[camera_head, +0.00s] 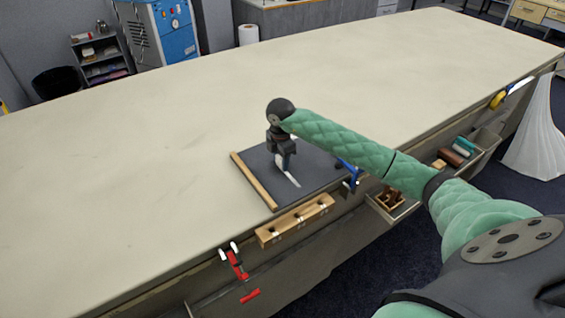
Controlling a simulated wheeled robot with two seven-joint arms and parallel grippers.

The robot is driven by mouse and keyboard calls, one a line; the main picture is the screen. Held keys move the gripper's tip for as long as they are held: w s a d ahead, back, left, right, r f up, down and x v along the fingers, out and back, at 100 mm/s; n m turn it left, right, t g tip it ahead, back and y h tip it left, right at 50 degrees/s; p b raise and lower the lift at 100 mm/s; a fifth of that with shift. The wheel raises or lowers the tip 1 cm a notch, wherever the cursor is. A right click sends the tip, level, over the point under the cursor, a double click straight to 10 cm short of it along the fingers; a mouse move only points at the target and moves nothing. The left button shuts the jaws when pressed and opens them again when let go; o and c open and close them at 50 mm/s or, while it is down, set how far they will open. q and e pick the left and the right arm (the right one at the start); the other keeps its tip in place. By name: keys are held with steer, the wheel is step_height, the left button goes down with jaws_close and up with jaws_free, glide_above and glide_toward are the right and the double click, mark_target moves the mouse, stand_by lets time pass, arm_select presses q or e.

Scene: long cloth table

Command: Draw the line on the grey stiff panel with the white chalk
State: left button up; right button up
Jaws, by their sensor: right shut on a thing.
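The grey stiff panel (316,176) lies flat near the table's front edge, with a wooden strip (253,181) along its left side. My right gripper (282,163) points down over the middle of the panel. It is shut on the white chalk (279,160), of which only a small pale part shows between the fingers. A short white line (292,179) is on the panel just below and right of the gripper. Whether the chalk touches the panel is too small to tell. My left gripper is not in view.
A wooden block with holes (295,220) is on the front edge. A red clamp (235,262) and a blue clamp (349,175) are at that edge. Trays with small items (463,148) hang along the front. The cloth table (130,190) is otherwise broadly clear.

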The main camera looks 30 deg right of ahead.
mark_target(272, 157)
steer(key=shift+w, duration=0.35)
steer(key=shift+w+a+b, duration=0.1)
steer(key=shift+w+b, duration=0.35)
steer(key=shift+w, duration=0.4)
steer(key=shift+w, duration=0.1)
steer(key=shift+w+a+b, duration=0.1)
steer(key=shift+w+b, duration=0.25)
steer(key=shift+w, duration=0.65)
steer(key=shift+w, duration=0.15)
steer(key=shift+w+b, duration=0.35)
steer(key=shift+w, duration=0.45)
steer(key=shift+s, duration=0.2)
steer(key=shift+s, duration=0.85)
steer(key=shift+s, duration=0.15)
